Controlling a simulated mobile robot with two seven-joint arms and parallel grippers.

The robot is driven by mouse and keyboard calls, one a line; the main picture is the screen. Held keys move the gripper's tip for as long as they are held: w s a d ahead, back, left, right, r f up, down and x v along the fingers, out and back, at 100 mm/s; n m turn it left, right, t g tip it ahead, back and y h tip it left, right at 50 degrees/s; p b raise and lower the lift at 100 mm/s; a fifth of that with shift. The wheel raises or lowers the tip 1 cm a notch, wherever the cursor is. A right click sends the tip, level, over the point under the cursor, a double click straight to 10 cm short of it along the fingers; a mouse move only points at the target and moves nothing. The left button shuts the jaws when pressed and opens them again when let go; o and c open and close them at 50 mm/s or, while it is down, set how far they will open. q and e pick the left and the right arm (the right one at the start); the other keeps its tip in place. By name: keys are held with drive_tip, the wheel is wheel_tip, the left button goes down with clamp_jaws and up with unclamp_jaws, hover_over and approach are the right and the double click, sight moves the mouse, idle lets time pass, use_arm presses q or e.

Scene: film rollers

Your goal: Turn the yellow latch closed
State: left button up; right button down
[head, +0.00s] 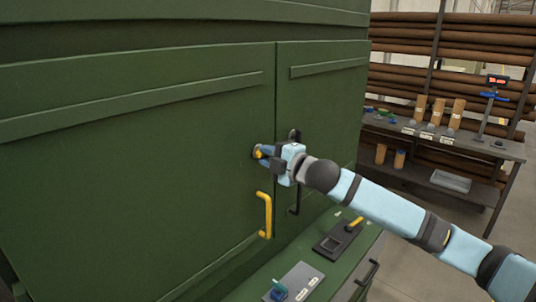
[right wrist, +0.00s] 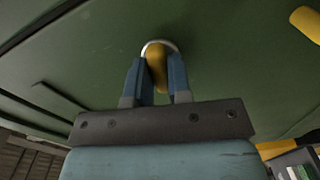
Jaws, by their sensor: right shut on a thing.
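The yellow latch (head: 258,153) sits on the left door of the green cabinet (head: 130,150), near the seam between the two doors. My right gripper (head: 262,154) is shut on it, coming in from the right. In the right wrist view the latch (right wrist: 156,66) stands between the two blue fingers, in front of a pale round base (right wrist: 172,45). The fingers hide part of the latch in the head view. My left gripper is not in view.
A yellow handle (head: 266,215) is on the left door just below my right gripper. A black handle (head: 296,200) is on the right door. A ledge below bears a black plate (head: 332,243) with a yellow lever and a grey plate (head: 297,284). A shelf (head: 450,145) with tubes stands at right.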

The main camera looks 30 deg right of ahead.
use_arm(q)
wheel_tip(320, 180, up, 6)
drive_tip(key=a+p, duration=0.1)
drive_tip(key=p, duration=0.6)
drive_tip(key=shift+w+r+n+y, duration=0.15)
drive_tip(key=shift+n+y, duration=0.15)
use_arm(e)
drive_tip(key=shift+r+m, duration=0.15)
drive_tip(key=shift+m, duration=7.55)
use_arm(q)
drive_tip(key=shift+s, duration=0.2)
use_arm(e)
drive_tip(key=c, duration=1.2)
unclamp_jaws()
drive_tip(key=shift+w, duration=0.1)
drive_tip(key=shift+o, duration=0.6)
